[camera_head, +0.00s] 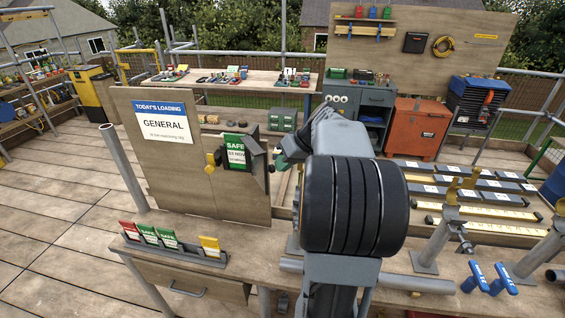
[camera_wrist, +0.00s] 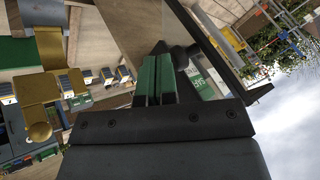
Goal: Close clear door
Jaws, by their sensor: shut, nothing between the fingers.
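A tag holder with a green-and-white SAFE tag (camera_head: 236,152) is fixed on the upright wooden board (camera_head: 178,180). The dark frame of what looks like the clear door (camera_head: 257,152) stands out at the tag's right side. In the wrist view a dark-framed pane (camera_wrist: 222,62) crosses the upper right, beside the SAFE tag (camera_wrist: 206,82). My gripper (camera_head: 283,161) is just right of the holder, partly hidden by my arm. Its green fingertips (camera_wrist: 156,78) are together and empty, close to the frame; contact cannot be told. A yellow knob (camera_head: 210,162) is left of the tag.
A rack of red, green and yellow tags (camera_head: 175,243) stands on the near bench (camera_head: 95,246). A GENERAL loading sign (camera_head: 166,122) is on the board. A brass part (camera_wrist: 40,88) shows close by in the wrist view.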

